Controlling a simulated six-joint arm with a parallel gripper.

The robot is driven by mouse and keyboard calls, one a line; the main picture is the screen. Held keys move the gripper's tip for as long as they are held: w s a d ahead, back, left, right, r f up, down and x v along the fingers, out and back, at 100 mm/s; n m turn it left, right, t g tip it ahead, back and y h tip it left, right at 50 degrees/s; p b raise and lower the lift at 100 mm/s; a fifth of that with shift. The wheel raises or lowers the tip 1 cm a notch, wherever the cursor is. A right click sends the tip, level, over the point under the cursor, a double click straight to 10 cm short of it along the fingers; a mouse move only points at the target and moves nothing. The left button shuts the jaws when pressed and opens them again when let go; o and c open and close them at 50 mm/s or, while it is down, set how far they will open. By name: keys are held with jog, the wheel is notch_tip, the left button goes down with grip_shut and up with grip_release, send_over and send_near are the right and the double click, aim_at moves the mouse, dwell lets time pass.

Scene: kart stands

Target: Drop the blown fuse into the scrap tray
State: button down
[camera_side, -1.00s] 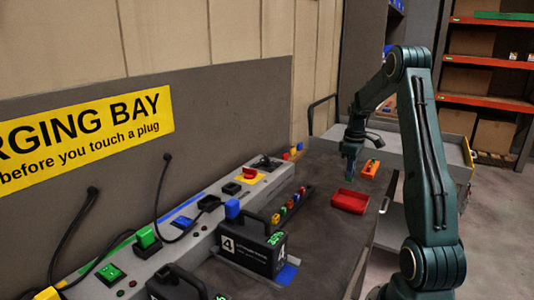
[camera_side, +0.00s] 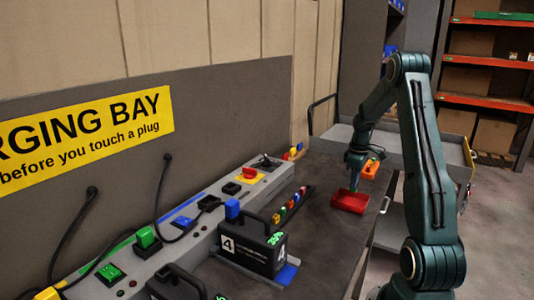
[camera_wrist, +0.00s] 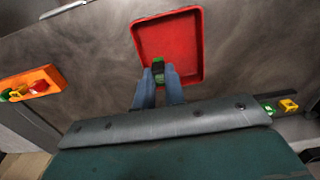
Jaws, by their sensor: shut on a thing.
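The scrap tray (camera_side: 350,201) is a shallow red tray on the grey worktop. It fills the upper middle of the wrist view (camera_wrist: 187,35). My gripper (camera_side: 353,187) is over the tray, pointing down. In the wrist view its blue-grey fingers (camera_wrist: 158,74) are shut on a small dark and green piece, the fuse (camera_wrist: 159,64), near the tray's lower left side. The fingers partly hide the fuse, and I cannot see any sign of it being blown. I cannot tell the exact height above the tray floor.
A dark rack of coloured fuses (camera_side: 292,205) stands left of the tray. A black battery (camera_side: 250,245) stands nearer the camera.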

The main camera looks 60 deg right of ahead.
jog(key=shift+f, duration=1.1)
jog(key=c, duration=1.4)
grip_release()
jog(key=shift+r, duration=6.9)
